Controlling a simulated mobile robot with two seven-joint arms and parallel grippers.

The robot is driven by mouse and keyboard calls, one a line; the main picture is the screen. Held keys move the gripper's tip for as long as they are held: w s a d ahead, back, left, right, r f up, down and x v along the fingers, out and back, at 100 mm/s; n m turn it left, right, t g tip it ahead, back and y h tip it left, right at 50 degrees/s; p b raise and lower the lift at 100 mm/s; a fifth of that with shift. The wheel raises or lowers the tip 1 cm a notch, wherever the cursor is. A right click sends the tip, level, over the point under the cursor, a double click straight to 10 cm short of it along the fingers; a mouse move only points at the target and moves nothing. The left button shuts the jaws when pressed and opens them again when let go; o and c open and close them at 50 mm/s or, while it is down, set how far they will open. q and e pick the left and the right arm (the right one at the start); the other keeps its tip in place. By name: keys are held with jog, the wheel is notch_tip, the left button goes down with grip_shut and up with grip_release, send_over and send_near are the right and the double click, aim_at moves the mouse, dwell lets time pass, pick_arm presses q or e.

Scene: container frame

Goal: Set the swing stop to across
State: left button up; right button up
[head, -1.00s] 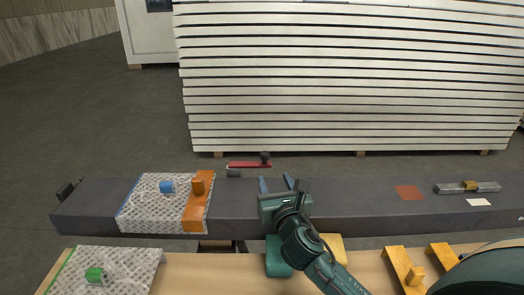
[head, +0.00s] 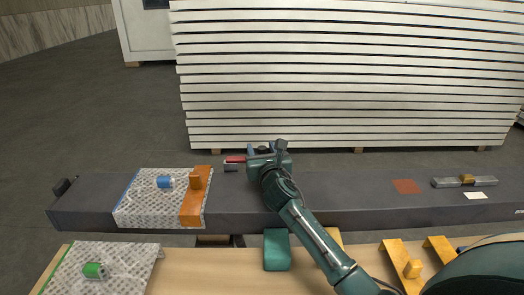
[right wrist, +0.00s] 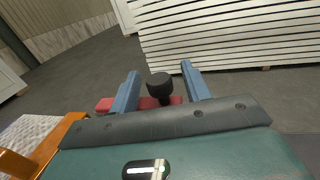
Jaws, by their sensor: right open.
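The swing stop is a red bar (head: 236,159) with a black knob (head: 262,149), at the far edge of the dark beam. It lies across the picture from left to right, its right part hidden behind my right gripper (head: 263,149). In the right wrist view the black knob (right wrist: 160,86) stands between the two open blue fingers of my right gripper (right wrist: 161,84), with a gap on each side. The red bar (right wrist: 104,104) passes behind the fingers there. My left gripper is not in view.
White panels (head: 350,80) are stacked behind. A wooden bench (head: 200,265) with yellow brackets (head: 396,262) lies in front.

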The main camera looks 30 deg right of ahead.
jog(key=shift+c, duration=0.6)
grip_shut()
